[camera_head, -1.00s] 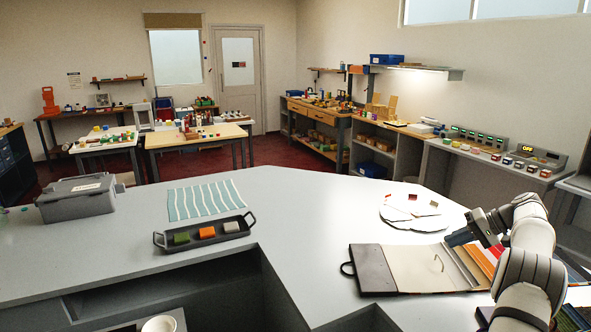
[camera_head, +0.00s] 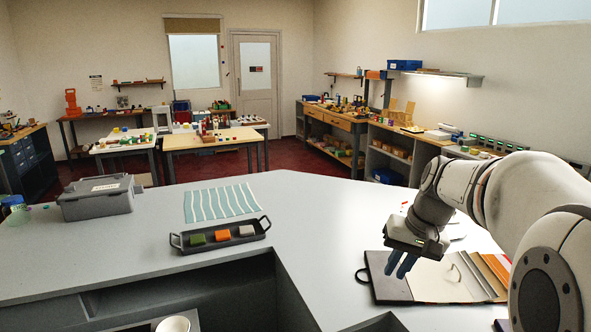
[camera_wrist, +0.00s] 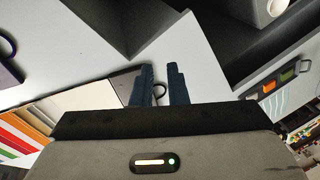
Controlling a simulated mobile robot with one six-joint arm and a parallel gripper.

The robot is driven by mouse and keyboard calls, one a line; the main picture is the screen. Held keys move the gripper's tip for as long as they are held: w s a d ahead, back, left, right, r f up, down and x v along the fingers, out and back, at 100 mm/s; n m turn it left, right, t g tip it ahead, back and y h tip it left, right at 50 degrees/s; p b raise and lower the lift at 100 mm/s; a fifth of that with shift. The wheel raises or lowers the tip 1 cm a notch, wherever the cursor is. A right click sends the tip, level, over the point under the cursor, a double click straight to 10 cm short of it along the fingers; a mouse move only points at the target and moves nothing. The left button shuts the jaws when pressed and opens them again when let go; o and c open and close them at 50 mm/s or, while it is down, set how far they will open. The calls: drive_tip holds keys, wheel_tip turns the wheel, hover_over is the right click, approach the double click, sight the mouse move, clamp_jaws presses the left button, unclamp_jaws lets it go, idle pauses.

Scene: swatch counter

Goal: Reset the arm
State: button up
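My arm is raised and bent over the right part of the grey counter (camera_head: 320,215). My gripper (camera_head: 397,270) points down in front of the open sample binder (camera_head: 440,284), above the counter. In the wrist view its two dark blue fingers (camera_wrist: 160,70) stand a little apart. Nothing is held between them. My forearm hides part of the binder's right side and the white round mat (camera_head: 456,230).
A black tray (camera_head: 256,237) with green, orange and grey blocks lies by a striped cloth (camera_head: 222,202) on the counter's left. A grey lidded box (camera_head: 97,200) stands at far left. A white cup (camera_head: 173,324) is low in front. The counter's middle is clear.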

drive_tip(key=s+a+f+n+h, duration=0.1)
drive_tip(key=s+a+f, duration=0.1)
drive_tip(key=s, duration=0.7)
drive_tip(key=s+a+f+n+t+h, duration=0.1)
drive_tip(key=s+a+f, duration=0.2)
drive_tip(key=s, duration=0.6)
drive_tip(key=shift+a+f+h, duration=0.15)
drive_tip(key=shift+f+h, duration=0.15)
drive_tip(key=shift+f, duration=0.45)
